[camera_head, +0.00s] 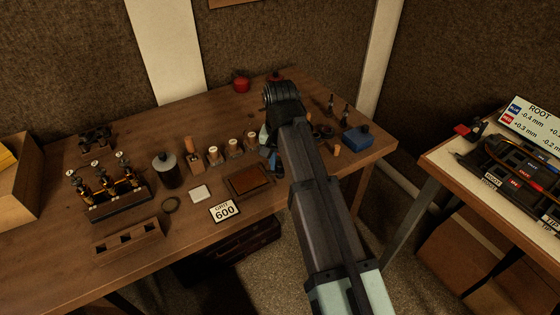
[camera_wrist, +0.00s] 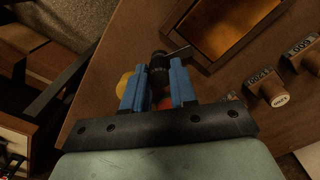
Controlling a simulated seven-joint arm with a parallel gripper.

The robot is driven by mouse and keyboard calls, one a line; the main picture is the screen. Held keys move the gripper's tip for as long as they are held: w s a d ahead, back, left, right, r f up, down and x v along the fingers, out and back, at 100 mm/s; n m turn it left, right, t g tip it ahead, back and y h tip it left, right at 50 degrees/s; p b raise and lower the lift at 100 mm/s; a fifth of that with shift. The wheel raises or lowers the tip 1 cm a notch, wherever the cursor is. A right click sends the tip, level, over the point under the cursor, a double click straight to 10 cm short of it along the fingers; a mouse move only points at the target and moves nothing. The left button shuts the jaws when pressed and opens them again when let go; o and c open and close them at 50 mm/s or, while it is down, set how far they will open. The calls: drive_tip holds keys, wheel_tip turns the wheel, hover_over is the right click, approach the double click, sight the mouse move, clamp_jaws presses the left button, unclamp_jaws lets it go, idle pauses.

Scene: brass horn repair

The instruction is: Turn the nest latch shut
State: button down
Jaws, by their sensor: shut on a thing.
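My gripper (camera_wrist: 158,80) points down at the wooden bench in the wrist view. Its blue fingers are shut on a small dark thing (camera_wrist: 158,62) between their tips. A thin metal rod reaches from there to the right, towards the framed tray (camera_wrist: 192,44). I cannot tell whether the dark thing is part of a latch. In the head view my gripper (camera_head: 270,155) is beside the framed tray (camera_head: 234,189), and my arm hides part of it. No nest latch can be made out for sure in either view.
Round pegs (camera_head: 233,146) stand behind the tray, and a grit card (camera_head: 224,211) lies in front. A stand with brass valves (camera_head: 120,206) is at left. A blue box (camera_head: 357,139) is at right. A second table (camera_head: 448,166) holds a dark labelled rack (camera_head: 500,158).

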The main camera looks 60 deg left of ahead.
sight(280, 163)
drive_tip(key=n, duration=0.5)
drive_tip(key=shift+n, duration=0.3)
idle(0.4)
drive_tip(key=c, duration=0.9)
unclamp_jaws()
wheel_tip(280, 163, up, 14)
drive_tip(key=shift+f, duration=0.1)
